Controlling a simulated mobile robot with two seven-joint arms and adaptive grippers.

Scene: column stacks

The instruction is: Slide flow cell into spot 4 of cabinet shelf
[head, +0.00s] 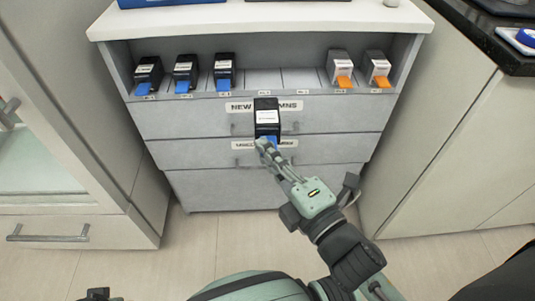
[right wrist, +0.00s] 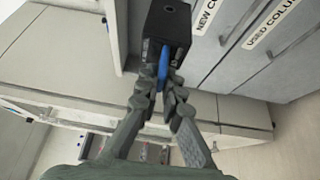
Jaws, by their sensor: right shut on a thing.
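My right gripper (head: 266,146) is shut on the blue tab of the flow cell (head: 266,112), a black box with a white label. The flow cell is held in front of the drawers, lower in the head view than the shelf opening. In the right wrist view, the fingers (right wrist: 158,98) pinch the blue tab, with the black box (right wrist: 168,28) beyond them. The cabinet shelf (head: 264,80) has a row of marked slots. The fourth slot from the left is empty, directly above the flow cell in the head view. My left gripper is not clearly seen.
Three black boxes with blue tabs (head: 186,72) fill the left slots. Two grey boxes with orange tabs (head: 342,68) stand at the right. The slots between are free. The white cabinet top (head: 260,18) overhangs the shelf. Labelled drawers (head: 190,118) lie below.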

